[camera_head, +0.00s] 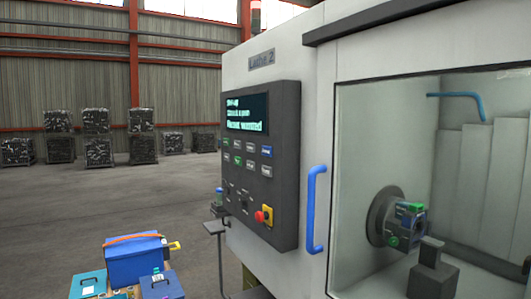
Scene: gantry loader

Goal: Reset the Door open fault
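The lathe (238,88) carries a "Lathe 2" nameplate (262,59). Its dark control panel (288,135) faces me at an angle. The screen (246,114) shows a few lines of text, too small to read surely. Below it are rows of small buttons (252,148). A red knob on a yellow plate (263,216) is at the panel's bottom. The lathe door (324,120) has a blue upright handle (311,210) and a large window. It looks closed, but I cannot tell whether it is fully shut. Neither gripper is in view.
Through the window show a chuck (385,217) and a blue pipe (455,95). A blue toolbox (133,262) and smaller boxes stand at the lower left. A small stand (214,227) is beside the lathe. Stacked crates (98,152) stand far back; the floor before them is clear.

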